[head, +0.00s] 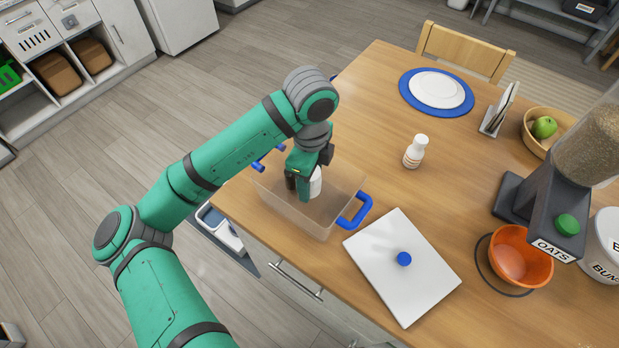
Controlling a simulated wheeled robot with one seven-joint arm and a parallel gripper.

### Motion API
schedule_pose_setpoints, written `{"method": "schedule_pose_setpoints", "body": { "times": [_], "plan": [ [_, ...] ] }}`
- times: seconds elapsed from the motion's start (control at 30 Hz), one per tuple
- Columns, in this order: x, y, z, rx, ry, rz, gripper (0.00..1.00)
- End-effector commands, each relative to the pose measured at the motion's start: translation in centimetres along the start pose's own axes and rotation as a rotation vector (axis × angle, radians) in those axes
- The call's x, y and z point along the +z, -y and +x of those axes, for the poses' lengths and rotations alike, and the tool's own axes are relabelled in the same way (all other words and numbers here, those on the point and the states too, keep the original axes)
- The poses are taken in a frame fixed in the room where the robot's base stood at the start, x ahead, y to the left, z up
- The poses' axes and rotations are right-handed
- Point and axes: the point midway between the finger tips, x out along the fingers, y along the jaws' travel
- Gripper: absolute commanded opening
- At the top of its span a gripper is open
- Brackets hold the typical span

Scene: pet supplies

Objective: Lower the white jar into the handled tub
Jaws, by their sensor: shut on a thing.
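The handled tub (334,211) is a clear box with blue handles, standing near the left front edge of the wooden table. My gripper (304,186) points down over the tub's inside. It is shut on the white jar (316,183), which shows partly beside the fingers. The jar looks upright and within the tub's outline. I cannot tell whether its base touches the tub floor. The fingers hide part of the jar.
A white lid with a blue knob (385,283) lies on the table (455,205) right of the tub. A white bottle (415,152) stands behind it. An orange bowl (521,257), an oats dispenser (551,205) and a blue-rimmed plate (437,89) are farther off.

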Motion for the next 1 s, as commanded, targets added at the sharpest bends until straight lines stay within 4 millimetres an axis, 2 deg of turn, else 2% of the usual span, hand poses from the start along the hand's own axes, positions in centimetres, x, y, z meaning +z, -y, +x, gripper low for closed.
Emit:
{"method": "schedule_pose_setpoints", "body": {
  "times": [0.73, 0.77, 0.83, 1.0],
  "plan": [
    [-0.10, 0.06, 0.28, 0.000, 0.000, 0.002, 0.22],
    [-0.12, 0.07, 0.28, 0.000, 0.000, 0.003, 0.50],
    [-0.22, 0.11, 0.28, 0.000, 0.000, 0.004, 0.67],
    [-0.28, 0.13, 0.28, 0.000, 0.000, 0.006, 0.68]
  ]
}}
